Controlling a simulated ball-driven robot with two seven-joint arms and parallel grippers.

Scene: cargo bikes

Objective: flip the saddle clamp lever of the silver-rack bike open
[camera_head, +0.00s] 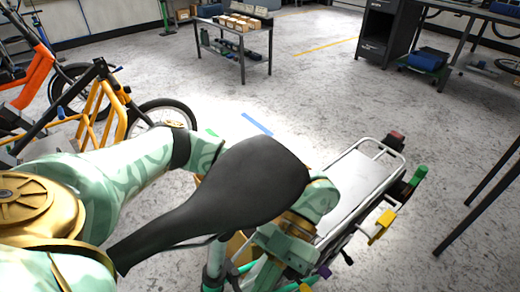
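The silver-rack bike's black saddle (235,185) fills the middle foreground, nose toward the lower left. Its silver rack (352,182) extends behind it to the upper right. Parts of a mint-green frame (215,268) show below the saddle. The saddle clamp and its lever cannot be made out; the saddle covers that area. My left arm comes in from the left and passes behind the saddle. My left gripper (282,250) appears at the saddle's lower right edge, close to the bike. Its fingertips are not clear, so its opening cannot be told. My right gripper is not in view.
An orange and yellow bike (98,105) stands at the left. A small table with boxes (238,38) stands at the back. A dark workbench and cabinet (378,30) are at the upper right. Table legs (480,200) stand at the right. The floor between is clear.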

